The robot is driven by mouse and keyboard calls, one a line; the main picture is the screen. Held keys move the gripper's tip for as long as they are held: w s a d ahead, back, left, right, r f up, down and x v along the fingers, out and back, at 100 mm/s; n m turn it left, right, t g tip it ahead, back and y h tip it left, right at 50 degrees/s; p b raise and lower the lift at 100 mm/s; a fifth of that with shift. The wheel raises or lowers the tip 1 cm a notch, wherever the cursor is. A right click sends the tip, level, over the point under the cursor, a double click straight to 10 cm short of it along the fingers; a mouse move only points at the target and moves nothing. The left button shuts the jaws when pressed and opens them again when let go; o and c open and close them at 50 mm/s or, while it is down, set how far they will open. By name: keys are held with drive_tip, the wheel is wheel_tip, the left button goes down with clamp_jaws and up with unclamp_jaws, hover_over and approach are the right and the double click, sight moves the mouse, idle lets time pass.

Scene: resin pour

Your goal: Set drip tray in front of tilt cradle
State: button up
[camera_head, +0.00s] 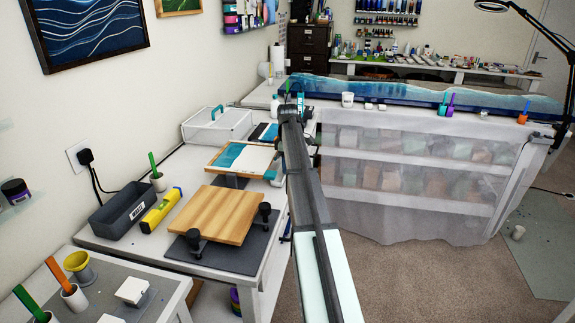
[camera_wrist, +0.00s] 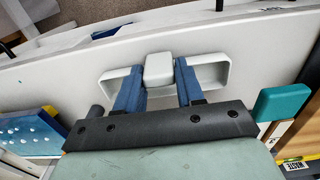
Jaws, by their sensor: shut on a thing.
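A teal-and-white panel (camera_head: 240,159) rests on a dark stand at the bench. I cannot tell for sure which stand is the tilt cradle.
A wooden board (camera_head: 225,214) with black knobs sits on a grey plate at the bench's front. A grey WASTE bin (camera_head: 124,206), a yellow level (camera_head: 160,210) and a white handled box (camera_head: 217,126) stand along the left. Carpet (camera_head: 430,270) is open at right.

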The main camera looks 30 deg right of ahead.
drive_tip(key=shift+f, duration=0.15)
drive_tip(key=o, duration=1)
wheel_tip(320, 180, up, 12)
drive_tip(key=shift+r, duration=0.2)
